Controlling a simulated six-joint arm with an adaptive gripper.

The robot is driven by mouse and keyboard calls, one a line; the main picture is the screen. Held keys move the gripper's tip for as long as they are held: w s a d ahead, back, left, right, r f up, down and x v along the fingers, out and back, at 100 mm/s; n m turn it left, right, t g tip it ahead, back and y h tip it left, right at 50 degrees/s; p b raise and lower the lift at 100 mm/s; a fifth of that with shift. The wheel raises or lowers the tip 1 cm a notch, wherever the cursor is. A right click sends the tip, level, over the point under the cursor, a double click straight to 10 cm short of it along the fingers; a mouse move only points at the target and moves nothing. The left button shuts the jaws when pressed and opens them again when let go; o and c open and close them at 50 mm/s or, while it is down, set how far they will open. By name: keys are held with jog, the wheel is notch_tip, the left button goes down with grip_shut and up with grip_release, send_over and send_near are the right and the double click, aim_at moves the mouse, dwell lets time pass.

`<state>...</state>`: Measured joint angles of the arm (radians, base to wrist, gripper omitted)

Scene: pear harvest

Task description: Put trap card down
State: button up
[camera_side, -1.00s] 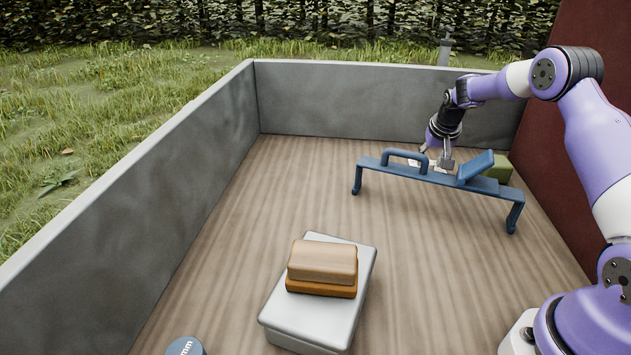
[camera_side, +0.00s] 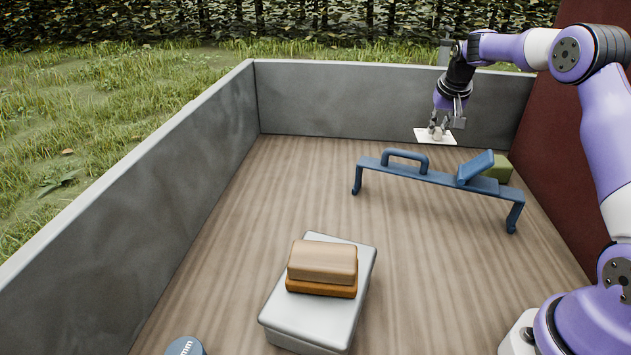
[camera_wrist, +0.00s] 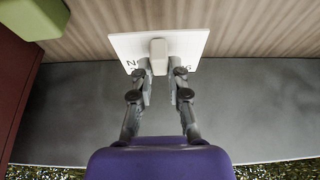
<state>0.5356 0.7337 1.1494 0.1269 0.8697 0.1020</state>
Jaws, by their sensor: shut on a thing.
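The trap card (camera_side: 422,136) is a flat white plate with a small pale block handle on top; it also shows in the wrist view (camera_wrist: 190,42). My gripper (camera_side: 437,130) is shut on the card's handle, seen in the wrist view (camera_wrist: 158,66) with one finger on each side. The card hangs roughly level in the air, above and behind the blue bench-like stand (camera_side: 430,177). Dark letters show on the card near the fingers, partly hidden by them.
A green block (camera_side: 498,168) sits behind the stand's right end. A grey box (camera_side: 310,322) with a brown-topped block (camera_side: 322,262) on it stands in front. Grey walls (camera_side: 350,100) enclose the bed, with a dark red panel at right. The wooden floor at left is clear.

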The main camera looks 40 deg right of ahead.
aim_at(438, 129)
notch_tip(438, 129, up, 8)
jog(key=shift+f, duration=0.15)
jog(key=w+a+n+t+y, duration=0.1)
jog(key=w+a+n, duration=0.15)
jog(key=a, duration=1.55)
jog(key=w+a+n+y, duration=0.15)
jog(key=a+n, duration=0.25)
jog(key=a, duration=1.3)
jog(key=s+a+n, duration=0.2)
jog(key=s+a, duration=0.2)
jog(key=a, duration=0.8)
jog(key=shift+y, duration=0.35)
jog(key=w+d+f, duration=0.2)
jog(key=f, duration=0.2)
jog(key=w+d+f, duration=0.3)
jog(key=f, duration=0.1)
jog(key=w+d+f, duration=0.2)
jog(key=d+f, duration=0.1)
jog(key=f, duration=0.1)
jog(key=shift+w, duration=0.25)
jog(key=shift+w+d+f, duration=0.1)
jog(key=shift+w+d, duration=0.05)
jog(key=shift+w, duration=0.05)
jog(key=shift+w+d+f, duration=0.1)
jog(key=shift+f, duration=1.95)
